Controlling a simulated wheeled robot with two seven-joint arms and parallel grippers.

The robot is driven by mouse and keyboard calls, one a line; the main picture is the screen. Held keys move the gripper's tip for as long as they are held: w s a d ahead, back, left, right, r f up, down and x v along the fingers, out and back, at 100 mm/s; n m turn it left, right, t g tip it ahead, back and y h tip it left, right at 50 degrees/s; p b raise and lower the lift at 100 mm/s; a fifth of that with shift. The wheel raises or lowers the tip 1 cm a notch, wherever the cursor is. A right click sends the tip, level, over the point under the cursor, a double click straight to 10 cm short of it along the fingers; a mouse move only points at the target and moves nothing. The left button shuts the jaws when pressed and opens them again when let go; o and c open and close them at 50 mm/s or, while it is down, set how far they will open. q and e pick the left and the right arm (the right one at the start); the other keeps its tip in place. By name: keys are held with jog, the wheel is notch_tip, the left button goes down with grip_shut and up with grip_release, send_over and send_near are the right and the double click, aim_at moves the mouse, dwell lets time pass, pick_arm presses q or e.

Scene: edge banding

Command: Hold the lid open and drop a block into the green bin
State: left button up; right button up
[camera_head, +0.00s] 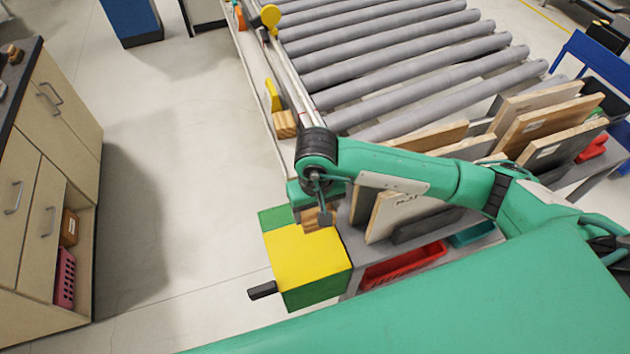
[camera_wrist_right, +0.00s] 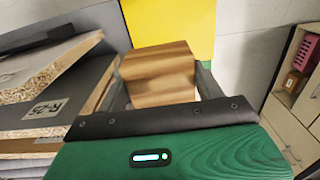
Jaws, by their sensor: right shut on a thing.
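My right gripper (camera_head: 316,216) is shut on a striped wooden block (camera_head: 311,221), held at the far edge of the bin's top. In the right wrist view the block (camera_wrist_right: 158,75) sits between the two fingers. The green bin (camera_head: 312,292) has a yellow lid (camera_head: 305,256) over most of its top. A dark handle (camera_head: 262,290) sticks out at its left. A green part (camera_head: 277,216) shows beyond the lid, beside the gripper. Whether the block touches the bin is unclear. The bin's inside is hidden. My left gripper is out of view.
Wooden boards (camera_head: 550,122) stand in a rack right of the bin, close to my right arm. A red tray (camera_head: 402,266) lies below them. Another wooden block (camera_head: 285,124) is beside the roller conveyor (camera_head: 400,62). Open floor (camera_head: 190,200) lies left, before the cabinets (camera_head: 45,165).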

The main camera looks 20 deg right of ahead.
jog(key=shift+a+r, duration=0.1)
jog(key=shift+r, duration=0.15)
jog(key=shift+f, duration=0.4)
notch_tip(320, 180, down, 6)
jog(key=b, duration=0.2)
jog(key=shift+f, duration=0.1)
